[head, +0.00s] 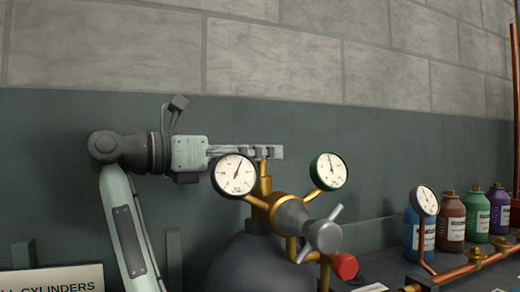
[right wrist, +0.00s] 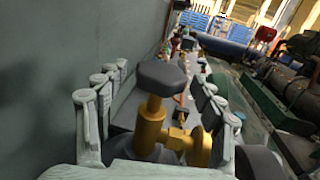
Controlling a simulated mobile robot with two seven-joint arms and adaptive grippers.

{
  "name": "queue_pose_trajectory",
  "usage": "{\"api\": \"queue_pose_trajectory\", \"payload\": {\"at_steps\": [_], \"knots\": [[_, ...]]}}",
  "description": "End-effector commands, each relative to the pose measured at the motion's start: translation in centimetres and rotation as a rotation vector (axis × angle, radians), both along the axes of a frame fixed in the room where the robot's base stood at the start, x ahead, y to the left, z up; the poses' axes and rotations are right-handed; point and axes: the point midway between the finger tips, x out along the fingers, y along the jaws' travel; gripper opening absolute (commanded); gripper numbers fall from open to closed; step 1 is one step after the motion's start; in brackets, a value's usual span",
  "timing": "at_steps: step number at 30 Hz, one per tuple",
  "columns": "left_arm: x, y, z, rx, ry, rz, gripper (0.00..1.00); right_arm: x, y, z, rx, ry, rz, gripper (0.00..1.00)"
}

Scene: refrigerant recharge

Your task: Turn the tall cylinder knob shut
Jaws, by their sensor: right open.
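The tall cylinder (head: 245,265) is dark grey and stands low in the head view, with a brass valve stem (head: 265,185) rising from its top. Its dark faceted knob (right wrist: 162,75) sits on the brass stem in the right wrist view. My right gripper (head: 272,152) reaches in level from the left at the stem's top in the head view, and its fingers mostly hide the knob there. In the right wrist view the open fingers stand on both sides of the knob, with gaps between. My left gripper is not in view.
Two round gauges (head: 234,175) (head: 329,171) flank the stem close below the fingers. A grey T-handle (head: 325,235) and a red knob (head: 345,267) stick out in front. Coloured bottles (head: 451,222) and copper piping stand at right. A wall is behind.

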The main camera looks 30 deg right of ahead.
Motion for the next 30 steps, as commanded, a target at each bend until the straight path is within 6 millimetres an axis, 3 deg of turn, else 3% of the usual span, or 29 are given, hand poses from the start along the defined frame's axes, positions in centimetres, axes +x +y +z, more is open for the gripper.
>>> {"api": "queue_pose_trajectory", "payload": {"at_steps": [12, 24, 30], "knots": [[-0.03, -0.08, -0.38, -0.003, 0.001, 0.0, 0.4, -0.06, -0.85, -0.02, -0.001, 0.0, 0.001, 0.67], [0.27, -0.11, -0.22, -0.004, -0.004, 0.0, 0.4, -0.07, -0.82, 0.0, 0.0, 0.0, 0.001, 0.17], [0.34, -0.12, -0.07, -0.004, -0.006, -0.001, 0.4, -0.06, -0.82, 0.06, 0.0, 0.0, -0.014, 0.17]]}}
